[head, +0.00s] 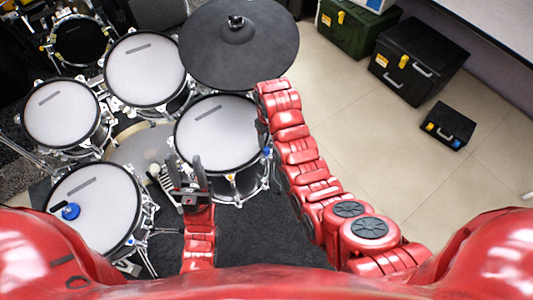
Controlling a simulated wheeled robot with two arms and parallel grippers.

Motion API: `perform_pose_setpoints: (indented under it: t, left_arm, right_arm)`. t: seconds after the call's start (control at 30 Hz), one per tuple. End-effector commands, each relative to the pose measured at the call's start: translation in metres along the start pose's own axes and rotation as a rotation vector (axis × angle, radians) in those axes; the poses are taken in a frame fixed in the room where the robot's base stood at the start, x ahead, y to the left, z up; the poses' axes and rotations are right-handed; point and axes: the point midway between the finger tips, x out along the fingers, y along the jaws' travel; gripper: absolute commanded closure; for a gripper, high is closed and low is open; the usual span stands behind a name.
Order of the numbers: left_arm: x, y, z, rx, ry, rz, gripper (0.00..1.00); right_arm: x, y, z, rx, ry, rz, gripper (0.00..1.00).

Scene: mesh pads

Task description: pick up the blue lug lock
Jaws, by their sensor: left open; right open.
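A small round blue piece, apparently the blue lug lock (71,211), lies on the white mesh pad of the lower-left drum (104,222). My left gripper (184,165) is open and empty, its dark fingers pointing up the picture. It is well to the right of the blue piece, in front of the centre drum. My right gripper (262,134) is at the far end of the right arm, by the right rim of the centre drum. Its dark fingers show only edge-on and hold nothing visible.
Several white mesh pads stand close together at left, including the centre drum (218,132). A black cymbal pad (238,42) hangs above them. Smaller blue bits show near the lower-left drum's stand and the centre drum's rim. Cases (417,60) stand on open floor at right.

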Motion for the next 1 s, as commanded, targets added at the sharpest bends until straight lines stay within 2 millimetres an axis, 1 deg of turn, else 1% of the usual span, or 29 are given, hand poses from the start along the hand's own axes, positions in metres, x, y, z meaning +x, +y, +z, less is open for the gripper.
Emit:
perform_pose_setpoints:
  t: [0.03,0.1,0.27,0.43,0.6,0.77,0.97,1.0]
  left_arm:
    - [0.005,0.000,-0.001,0.000,0.000,0.000,0.50]
    - [0.006,0.000,-0.001,0.000,0.000,0.000,0.50]
    - [0.009,-0.001,-0.002,0.000,0.000,0.000,0.50]
    - [0.020,-0.001,-0.003,0.000,0.000,0.000,0.50]
    - [0.020,-0.001,-0.003,0.000,0.000,0.000,0.50]
    - [0.020,-0.001,-0.003,0.000,0.000,0.000,0.50]
    - [0.020,-0.001,-0.003,0.000,0.000,0.000,0.50]
    - [0.020,-0.001,-0.003,0.000,0.000,0.000,0.50]
  right_arm:
    - [0.002,0.000,0.001,0.000,-0.003,-0.001,0.41]
    - [0.009,0.000,0.001,0.000,-0.002,-0.001,0.41]
    - [0.018,-0.002,0.001,0.000,-0.001,0.000,0.41]
    - [0.042,-0.009,0.005,-0.001,-0.006,-0.002,0.41]
    - [0.058,-0.007,0.003,0.000,0.000,0.001,0.41]
    - [0.064,-0.007,0.003,0.001,0.003,0.002,0.41]
    - [0.065,-0.007,0.003,0.001,0.003,0.001,0.41]
    - [0.065,-0.007,0.003,0.000,0.003,0.001,0.47]
